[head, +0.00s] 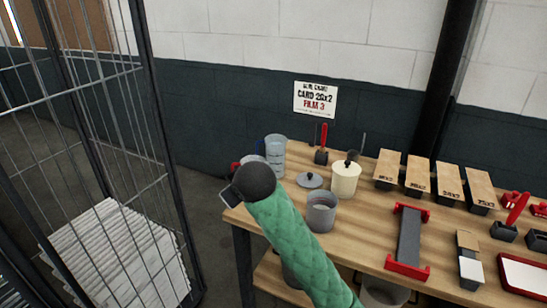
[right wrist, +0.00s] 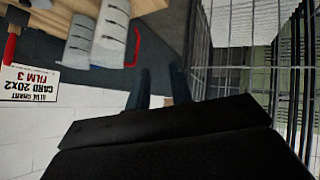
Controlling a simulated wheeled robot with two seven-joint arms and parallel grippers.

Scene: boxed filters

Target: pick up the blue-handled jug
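A clear, pale jug (head: 276,155) with dark markings stands at the back left corner of the wooden table in the head view. A small blue part beside its left side looks like its handle. A second jug (head: 250,159), with a red handle, stands left of it, mostly hidden behind my right wrist. Both jugs show upside down in the right wrist view: the red-handled one (right wrist: 110,35) and the other (right wrist: 79,40). My right gripper (right wrist: 160,84) has its two dark fingers apart with nothing seen between them, short of the jugs. My left gripper is out of view.
The wooden table (head: 350,222) holds a grey pot (head: 321,212), a cream canister (head: 345,180), a grey lid (head: 310,180) and several boxed filters (head: 419,176). A wire cage (head: 110,130) stands at the left. A sign (head: 315,99) hangs on the wall.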

